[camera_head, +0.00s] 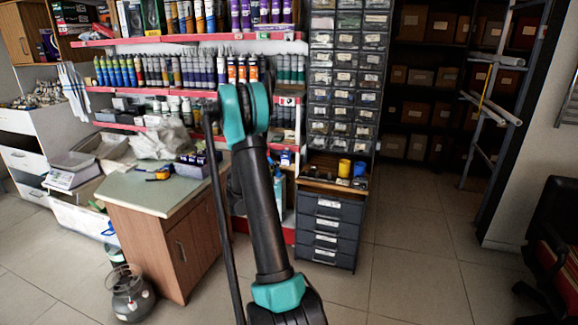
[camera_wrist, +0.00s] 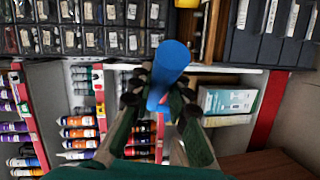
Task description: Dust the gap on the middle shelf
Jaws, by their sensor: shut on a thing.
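In the wrist view my gripper (camera_wrist: 158,98) is shut on a blue cylinder (camera_wrist: 172,62), which sticks out past the fingertips. Whether it is a duster's handle I cannot tell; no dusting head shows. In the head view my arm stands in front of the shelves and hides my gripper and the cylinder. The middle shelf (camera_head: 190,91), with a red edge, carries a row of tubes and bottles. A clear gap on it cannot be made out; my arm covers part of the row. In the wrist view the shelving (camera_wrist: 40,120) appears turned on its side.
A wooden counter (camera_head: 145,188) stands left of my arm. A small-drawer cabinet (camera_head: 345,75) and grey drawers (camera_head: 328,228) stand right of the shelves. Open floor (camera_head: 415,260) lies to the right.

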